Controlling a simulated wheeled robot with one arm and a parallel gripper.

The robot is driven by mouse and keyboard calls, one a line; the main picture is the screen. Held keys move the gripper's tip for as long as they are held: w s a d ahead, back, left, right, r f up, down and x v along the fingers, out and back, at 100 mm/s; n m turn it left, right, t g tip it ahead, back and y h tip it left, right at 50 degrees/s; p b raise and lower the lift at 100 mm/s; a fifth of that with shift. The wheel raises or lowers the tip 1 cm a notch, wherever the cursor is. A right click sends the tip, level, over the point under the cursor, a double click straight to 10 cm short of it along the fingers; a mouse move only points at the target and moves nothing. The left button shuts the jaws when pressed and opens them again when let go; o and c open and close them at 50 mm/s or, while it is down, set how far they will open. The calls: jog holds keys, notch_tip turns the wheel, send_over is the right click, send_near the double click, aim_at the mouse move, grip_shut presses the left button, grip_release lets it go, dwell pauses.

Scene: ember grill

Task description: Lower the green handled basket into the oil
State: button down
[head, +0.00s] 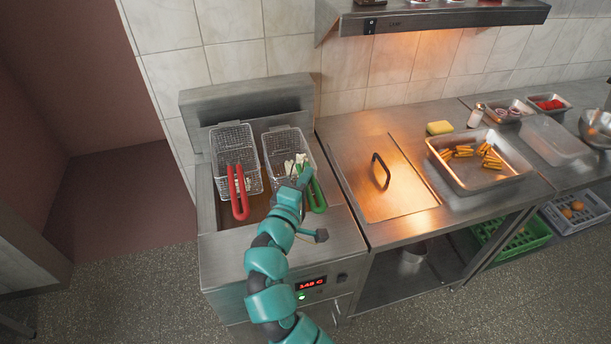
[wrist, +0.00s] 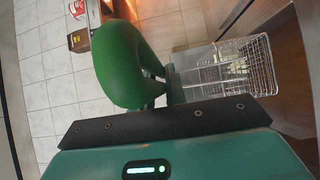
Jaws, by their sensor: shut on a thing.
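The green handled basket (head: 283,147) is a wire basket at the right side of the fryer (head: 246,100). Its green handle (head: 317,197) points toward the front. My gripper (head: 303,181) is shut on this handle and partly hides it. In the wrist view the handle's green loop (wrist: 128,66) is close and large, with the wire basket (wrist: 236,68) to its right. Pale pieces show near the basket's front end, but I cannot tell what they are. The oil under this basket is hidden, and I cannot tell the basket's height above it.
A red handled basket (head: 234,150) sits close by on the left. A lidded counter section (head: 376,180) and a tray of fries (head: 478,165) lie to the right. The fryer's display (head: 311,283) is lit red. A shelf (head: 440,14) hangs above the counter.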

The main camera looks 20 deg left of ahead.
notch_tip(320, 180, down, 16)
jog(key=b, duration=1.1)
jog(key=shift+r, duration=0.2)
jog(key=shift+f+b, duration=0.7)
jog(key=shift+b, duration=0.2)
jog(key=c, duration=1.4)
grip_release()
jog(key=shift+o, duration=0.2)
jog(key=shift+s, duration=0.15)
jog(key=s+a+b, duration=0.1)
jog(key=s+b, duration=0.2)
jog(key=s, duration=1.4)
